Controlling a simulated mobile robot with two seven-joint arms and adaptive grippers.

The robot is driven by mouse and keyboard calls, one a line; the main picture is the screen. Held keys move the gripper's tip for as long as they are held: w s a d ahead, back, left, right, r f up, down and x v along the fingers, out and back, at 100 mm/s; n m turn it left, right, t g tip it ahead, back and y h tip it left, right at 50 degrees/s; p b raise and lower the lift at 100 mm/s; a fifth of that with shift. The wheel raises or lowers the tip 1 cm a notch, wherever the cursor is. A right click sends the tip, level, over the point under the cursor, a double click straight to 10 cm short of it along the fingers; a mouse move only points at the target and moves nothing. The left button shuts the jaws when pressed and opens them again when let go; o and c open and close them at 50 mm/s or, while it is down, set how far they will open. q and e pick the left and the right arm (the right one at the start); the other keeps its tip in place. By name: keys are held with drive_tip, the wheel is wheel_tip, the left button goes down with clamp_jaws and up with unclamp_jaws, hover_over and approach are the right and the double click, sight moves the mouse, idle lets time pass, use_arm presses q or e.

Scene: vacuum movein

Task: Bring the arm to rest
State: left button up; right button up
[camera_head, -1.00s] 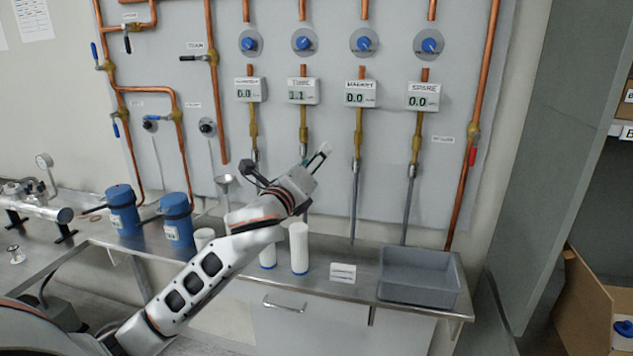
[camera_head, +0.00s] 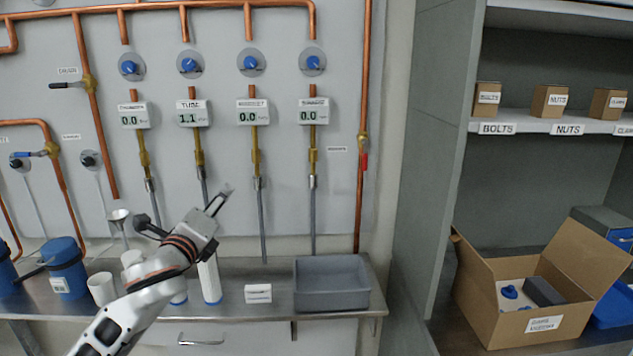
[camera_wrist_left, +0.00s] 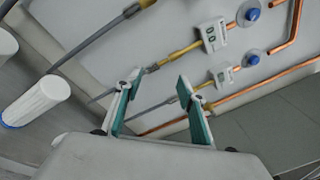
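My left arm reaches up from the bottom left in the head view. My left gripper (camera_head: 222,194) is in front of the wall panel, above the bench and just right of the line under the gauge reading 1.1. In the left wrist view, the two teal-padded fingers of this gripper (camera_wrist_left: 157,84) stand apart with nothing between them. My right arm and gripper are in neither view.
A steel bench (camera_head: 345,316) holds white cylinders (camera_head: 209,281), blue containers (camera_head: 67,268) and a grey bin (camera_head: 332,284). Copper pipes and gauges (camera_head: 252,112) line the panel. At right, a shelf (camera_head: 590,125) holds small boxes, and an open cardboard box (camera_head: 555,284) stands below.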

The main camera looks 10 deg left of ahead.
use_arm(q)
drive_tip(key=s+d+f+n+g+h, duration=0.1)
drive_tip(key=s+d+f+n, duration=0.15)
drive_tip(key=f, duration=0.65)
drive_tip(key=s+d+f+n+g+h, duration=0.1)
drive_tip(key=s+d+f+n+g, duration=0.15)
drive_tip(key=f, duration=0.65)
drive_tip(key=s+d+f+n+h, duration=0.1)
drive_tip(key=s+d+f+n, duration=0.15)
drive_tip(key=f, duration=0.65)
drive_tip(key=s+d+f+n+g, duration=0.2)
drive_tip(key=s+f+n, duration=0.4)
drive_tip(key=s+f, duration=0.4)
drive_tip(key=s+d+f+n+g+h, duration=0.1)
drive_tip(key=s+d+f+n+g, duration=0.1)
drive_tip(key=s+d+f+n, duration=0.2)
drive_tip(key=s+f+n, duration=0.3)
drive_tip(key=s+f, duration=0.4)
drive_tip(key=s, duration=0.3)
drive_tip(key=shift+f, duration=0.15)
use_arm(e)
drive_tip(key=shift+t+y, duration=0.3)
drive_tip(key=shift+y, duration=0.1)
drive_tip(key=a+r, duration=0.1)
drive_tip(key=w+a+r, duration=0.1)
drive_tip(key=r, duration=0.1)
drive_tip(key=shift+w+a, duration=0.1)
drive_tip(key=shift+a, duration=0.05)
